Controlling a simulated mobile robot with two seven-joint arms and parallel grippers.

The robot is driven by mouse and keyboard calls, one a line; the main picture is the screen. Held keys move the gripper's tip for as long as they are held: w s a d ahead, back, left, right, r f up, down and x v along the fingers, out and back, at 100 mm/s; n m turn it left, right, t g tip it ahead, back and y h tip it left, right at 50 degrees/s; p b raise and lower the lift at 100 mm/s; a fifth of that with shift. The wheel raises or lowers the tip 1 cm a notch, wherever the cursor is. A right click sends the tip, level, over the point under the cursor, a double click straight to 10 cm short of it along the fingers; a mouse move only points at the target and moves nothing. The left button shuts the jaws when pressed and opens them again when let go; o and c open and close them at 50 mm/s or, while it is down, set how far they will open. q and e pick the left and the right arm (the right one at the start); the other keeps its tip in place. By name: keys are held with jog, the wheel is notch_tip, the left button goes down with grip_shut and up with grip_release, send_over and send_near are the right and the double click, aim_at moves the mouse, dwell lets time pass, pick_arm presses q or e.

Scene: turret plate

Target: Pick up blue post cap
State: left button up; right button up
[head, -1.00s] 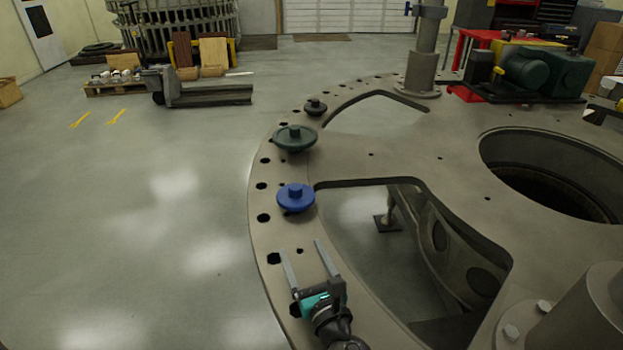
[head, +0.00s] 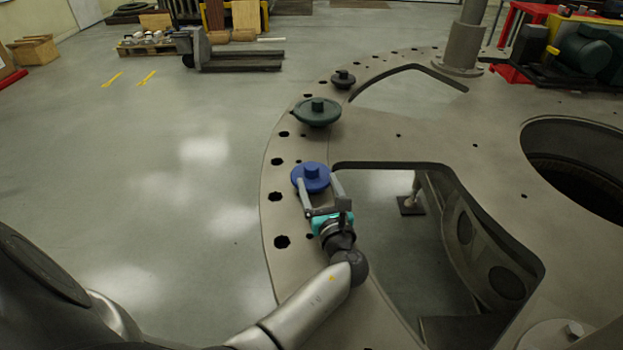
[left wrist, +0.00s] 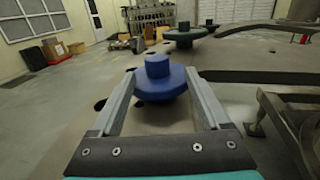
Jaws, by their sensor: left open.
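The blue post cap (head: 311,177) is a round disc with a short knob on top, on the curved rim of the turret plate (head: 279,215). My left gripper (head: 319,182) is open, with one finger on each side of the cap's near part. In the left wrist view the blue cap (left wrist: 159,78) stands between and just beyond the fingertips of my left gripper (left wrist: 162,76). I cannot tell whether the fingers touch it. The cap's underside is mostly hidden. My right gripper is not in view.
A dark green cap (head: 317,113) and a smaller black cap (head: 343,79) sit farther along the rim, which has several holes. A large cutout (head: 385,205) opens right of the blue cap. Clear floor (head: 180,200) lies to the left.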

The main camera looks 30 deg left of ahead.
aim_at(313, 173)
pick_arm(q)
jog(key=x, duration=0.5)
jog(key=shift+w+a+r+b, duration=0.1)
jog(key=shift+a+r+b, duration=0.2)
jog(key=shift+a+b, duration=0.05)
grip_shut()
dwell(0.3)
